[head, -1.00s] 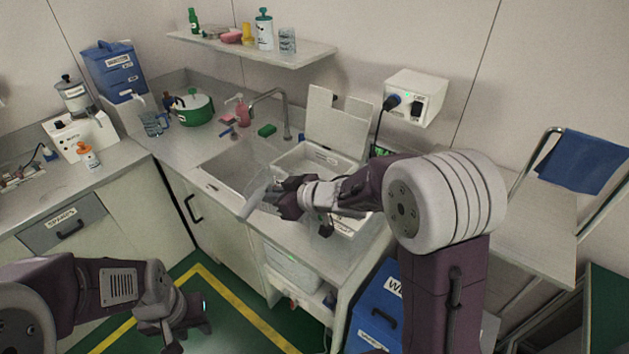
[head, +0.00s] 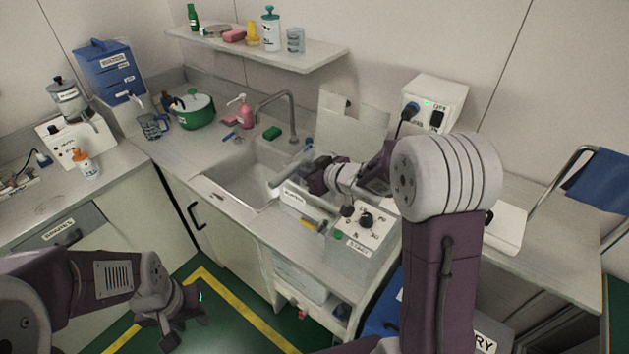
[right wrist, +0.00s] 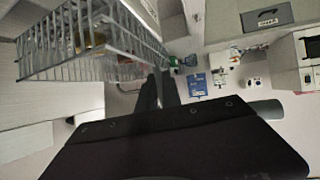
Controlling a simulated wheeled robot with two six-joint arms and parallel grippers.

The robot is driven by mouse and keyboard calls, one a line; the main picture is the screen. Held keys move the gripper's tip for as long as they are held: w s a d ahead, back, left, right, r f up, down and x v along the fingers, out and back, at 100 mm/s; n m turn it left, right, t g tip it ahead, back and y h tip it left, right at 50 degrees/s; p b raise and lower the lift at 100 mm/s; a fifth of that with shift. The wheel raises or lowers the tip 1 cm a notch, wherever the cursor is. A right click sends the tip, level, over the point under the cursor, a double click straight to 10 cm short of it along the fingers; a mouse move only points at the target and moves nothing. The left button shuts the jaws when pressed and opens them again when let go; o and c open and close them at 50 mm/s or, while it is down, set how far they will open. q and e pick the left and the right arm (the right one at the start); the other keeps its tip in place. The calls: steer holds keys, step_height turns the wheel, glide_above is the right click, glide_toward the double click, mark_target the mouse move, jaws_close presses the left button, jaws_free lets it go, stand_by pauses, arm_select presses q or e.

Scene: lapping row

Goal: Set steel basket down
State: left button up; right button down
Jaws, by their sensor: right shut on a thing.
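The steel wire basket (right wrist: 90,45) fills the upper left of the right wrist view, with small items inside that are too blurred to name. My right gripper (right wrist: 162,88) is shut on it. In the head view the right gripper (head: 312,178) is above the counter between the sink (head: 240,175) and a white machine with a dial panel (head: 362,228). A pale bar-like grip (head: 289,167) shows at its jaws. The basket's wires are hard to make out there, and its underside is hidden. My left gripper (head: 188,312) hangs low over the floor; its jaw opening is unclear.
A raised pale lid (head: 352,130) stands behind the right gripper. A tap (head: 291,110), green sponge (head: 271,132), pink soap bottle (head: 246,110) and green pot (head: 193,108) line the counter's back. A wall box (head: 432,105) is at right.

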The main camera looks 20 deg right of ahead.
steer(key=w+d+f, duration=0.1)
steer(key=w+f, duration=0.1)
steer(key=w, duration=0.1)
steer(key=w+d+f, duration=0.1)
steer(key=shift+w+d, duration=0.3)
steer(key=shift+d, duration=0.05)
steer(key=shift+w+d+f, duration=0.2)
steer(key=shift+w+d, duration=0.05)
step_height(320, 180, down, 4)
steer(key=shift+a+r+b, duration=0.1)
steer(key=shift+r+b, duration=0.15)
steer(key=shift+b, duration=0.05)
steer(key=shift+f, duration=0.3)
